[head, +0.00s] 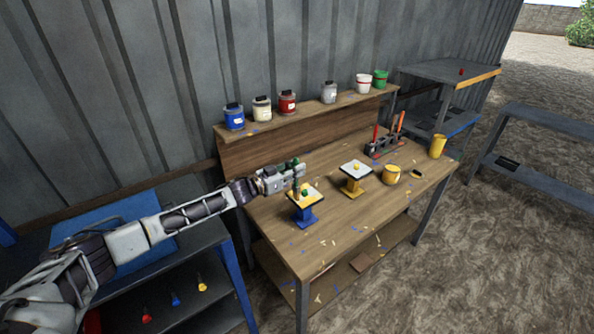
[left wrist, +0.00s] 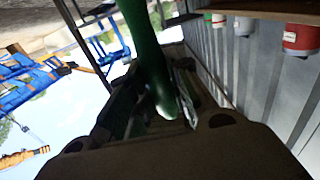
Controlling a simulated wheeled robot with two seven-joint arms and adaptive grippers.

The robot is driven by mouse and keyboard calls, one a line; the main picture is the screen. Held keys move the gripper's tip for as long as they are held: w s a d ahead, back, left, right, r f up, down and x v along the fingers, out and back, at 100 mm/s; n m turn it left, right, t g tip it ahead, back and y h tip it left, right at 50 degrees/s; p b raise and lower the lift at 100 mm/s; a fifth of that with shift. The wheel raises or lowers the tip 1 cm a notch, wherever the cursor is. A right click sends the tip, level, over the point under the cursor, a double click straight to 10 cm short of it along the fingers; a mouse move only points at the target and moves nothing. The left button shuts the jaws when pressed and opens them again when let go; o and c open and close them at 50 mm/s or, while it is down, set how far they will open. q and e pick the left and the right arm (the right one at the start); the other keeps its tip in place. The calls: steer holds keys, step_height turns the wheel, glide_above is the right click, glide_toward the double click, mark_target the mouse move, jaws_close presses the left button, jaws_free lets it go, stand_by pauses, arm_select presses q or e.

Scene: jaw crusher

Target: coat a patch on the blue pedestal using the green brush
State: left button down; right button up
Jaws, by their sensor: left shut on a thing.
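The blue pedestal (head: 305,217) stands on the workbench near its front left, with a flat plate on top. The plate shows white and yellow-orange areas and a small green spot (head: 305,192); I cannot tell whether that spot is paint or part of the brush. My left gripper (head: 298,172) is above the plate, shut on the green brush (head: 295,162). The brush's green handle also shows large in the left wrist view (left wrist: 146,50). Its lower end is at the plate, but I cannot tell whether it touches. My right gripper is not in view.
A yellow pedestal (head: 352,186) with a yellow spot on its plate stands to the right. Beyond it are a yellow pot (head: 391,175), a yellow cup (head: 438,146) and a rack (head: 384,148) of red- and orange-handled tools. Several paint jars line the back shelf (head: 315,110).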

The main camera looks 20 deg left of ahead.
arm_select(q)
steer(key=shift+w+a, duration=0.15)
steer(key=shift+a, duration=0.15)
steer(key=shift+w+a, duration=0.5)
steer(key=shift+a, duration=0.05)
steer(key=shift+s+d+p, duration=0.1)
steer(key=shift+d+p, duration=0.05)
steer(key=shift+p, duration=0.2)
steer(key=shift+s+d, duration=0.45)
steer(key=shift+d, duration=0.05)
steer(key=shift+p, duration=0.3)
steer(key=shift+s+d+p, duration=0.35)
steer(key=shift+s+d, duration=0.1)
steer(key=shift+d, duration=0.15)
stand_by(0.4)
